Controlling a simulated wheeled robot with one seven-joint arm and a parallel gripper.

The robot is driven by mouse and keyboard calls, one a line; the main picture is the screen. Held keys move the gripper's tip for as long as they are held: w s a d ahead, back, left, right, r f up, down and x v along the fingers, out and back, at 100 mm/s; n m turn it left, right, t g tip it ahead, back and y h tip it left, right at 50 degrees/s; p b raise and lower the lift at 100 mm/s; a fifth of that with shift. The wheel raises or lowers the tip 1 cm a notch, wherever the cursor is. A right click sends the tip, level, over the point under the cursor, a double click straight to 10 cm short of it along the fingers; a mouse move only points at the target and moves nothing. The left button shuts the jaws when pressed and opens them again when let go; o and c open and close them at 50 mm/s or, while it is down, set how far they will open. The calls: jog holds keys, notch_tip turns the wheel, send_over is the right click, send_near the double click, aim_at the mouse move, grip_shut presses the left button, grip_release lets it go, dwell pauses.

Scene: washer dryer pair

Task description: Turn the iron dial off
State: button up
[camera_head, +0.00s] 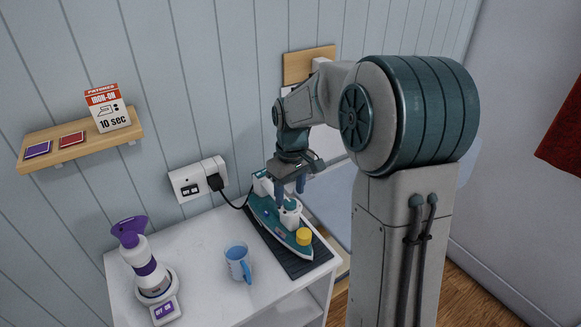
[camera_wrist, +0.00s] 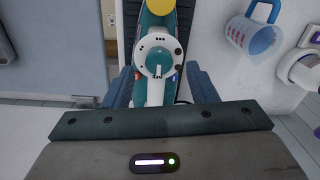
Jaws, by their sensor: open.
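The iron (camera_head: 264,212) is teal and white and lies on a dark ribbed mat (camera_head: 309,266) at the right of a white table. Its dial (camera_wrist: 158,61) is a round white disc with a teal knob and dot marks, seen from above in the wrist view. The dial also shows in the head view (camera_head: 290,208). My gripper (camera_head: 290,186) is open and points down over the iron, close to the dial. In the wrist view its two fingers (camera_wrist: 157,82) stand apart, one on each side of the iron, with nothing held between them.
A blue measuring cup (camera_head: 238,262) and a purple and white steamer (camera_head: 148,262) stand left of the iron. A black plug (camera_head: 215,182) with a cord sits in the wall socket (camera_head: 190,182). A wooden shelf (camera_head: 80,143) is on the wall. The table top between these is clear.

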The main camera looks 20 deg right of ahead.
aim_at(291, 201)
notch_tip(291, 201, up, 12)
jog(key=shift+d+f+b, duration=0.15)
jog(key=shift+f+b, duration=0.05)
jog(key=shift+b, duration=0.2)
jog(key=s+f+m+t, duration=0.1)
jog(key=s+f+m, duration=0.1)
jog(key=s, duration=0.8)
jog(key=s+f+m+t, duration=0.2)
jog(key=s+f+m, duration=0.1)
jog(key=s, duration=0.8)
jog(key=shift+s+f+m+t, duration=0.3)
jog(key=shift+f, duration=0.4)
